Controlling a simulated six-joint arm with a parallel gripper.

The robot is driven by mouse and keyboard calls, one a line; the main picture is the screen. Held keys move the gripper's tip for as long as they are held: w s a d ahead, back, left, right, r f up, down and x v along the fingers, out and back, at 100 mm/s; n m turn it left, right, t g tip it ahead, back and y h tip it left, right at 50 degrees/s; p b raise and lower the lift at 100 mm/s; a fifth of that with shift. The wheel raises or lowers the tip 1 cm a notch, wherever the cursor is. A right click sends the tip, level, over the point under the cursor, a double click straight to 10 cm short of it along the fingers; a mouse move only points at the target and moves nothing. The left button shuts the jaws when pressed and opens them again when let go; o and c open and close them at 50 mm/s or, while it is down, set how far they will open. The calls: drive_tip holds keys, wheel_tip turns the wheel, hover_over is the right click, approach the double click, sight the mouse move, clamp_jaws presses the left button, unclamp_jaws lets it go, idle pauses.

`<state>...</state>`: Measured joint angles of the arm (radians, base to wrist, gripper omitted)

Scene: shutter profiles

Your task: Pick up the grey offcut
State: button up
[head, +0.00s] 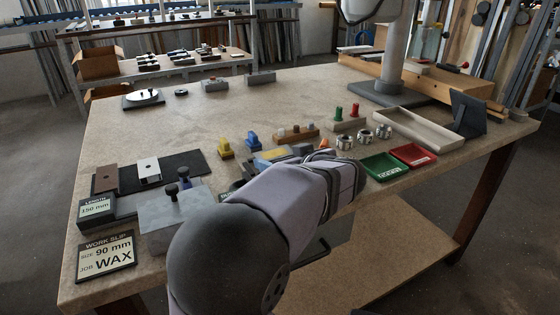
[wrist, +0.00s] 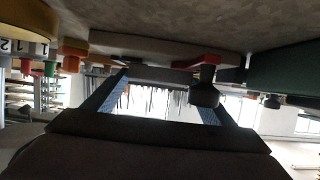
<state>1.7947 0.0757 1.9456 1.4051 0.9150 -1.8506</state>
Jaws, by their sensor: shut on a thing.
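In the wrist view my gripper (wrist: 158,88) has its two blue-padded fingers on either side of a dull grey bar, which I take to be the grey offcut (wrist: 160,77). The bar spans between the fingertips, and the gripper is shut on it. The view is upside down, with the bench top along its upper edge. In the head view my arm covers most of the gripper and the offcut, near the front middle of the bench. Whether the offcut touches the bench I cannot tell.
A green tray (head: 384,167) and a red tray (head: 413,154) lie right of my arm, with a long beige tray (head: 420,128) behind. A yellow piece (head: 225,148) and a blue piece (head: 252,141) stand behind it. A work slip (head: 106,257) sits front left.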

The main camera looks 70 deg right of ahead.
wheel_tip(320, 180, up, 9)
drive_tip(key=p, duration=0.1)
drive_tip(key=shift+r, duration=0.15)
wheel_tip(320, 180, up, 26)
drive_tip(key=p, duration=2.5)
drive_tip(key=shift+f+p, duration=0.25)
drive_tip(key=shift+p, duration=0.05)
wheel_tip(320, 180, down, 26)
drive_tip(key=b, duration=2.5)
drive_tip(key=shift+r+b, duration=0.2)
drive_tip(key=shift+b, duration=0.15)
drive_tip(key=shift+f+b, duration=0.3)
drive_tip(key=shift+f, duration=2.45)
drive_tip(key=shift+f+b, duration=0.75)
drive_tip(key=shift+f, duration=1.35)
